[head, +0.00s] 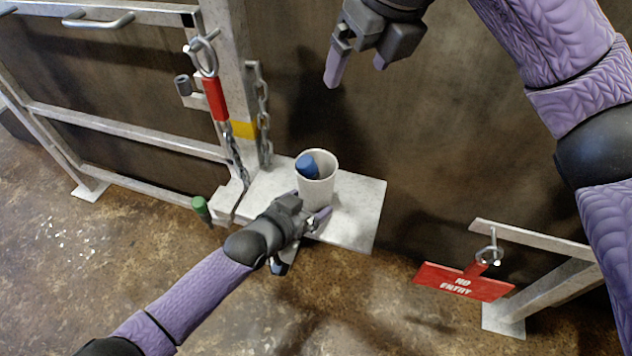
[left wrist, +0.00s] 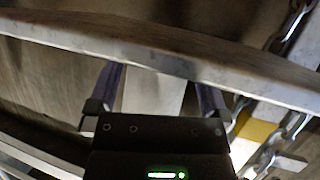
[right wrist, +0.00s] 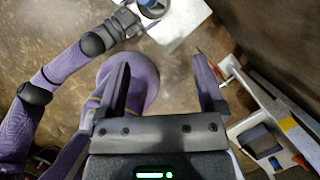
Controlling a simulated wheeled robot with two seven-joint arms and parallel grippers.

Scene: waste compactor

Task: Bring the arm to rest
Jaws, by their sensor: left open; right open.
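My left gripper (head: 300,240) is open in the head view, low at the front edge of the pale shelf plate (head: 358,205), just in front of a white cup. In the left wrist view its fingers (left wrist: 158,90) are spread with nothing clearly held between them. My right gripper (head: 357,70) is open and empty in front of the dark wall, above and right of the cup. In the right wrist view its spread fingers (right wrist: 163,75) point over the floor, apart from the shelf.
The white cup (head: 318,187) holds a blue object (head: 307,166). A green-capped piece (head: 201,208) sits beside the shelf. A red NO ENTRY sign (head: 463,282) hangs at right.

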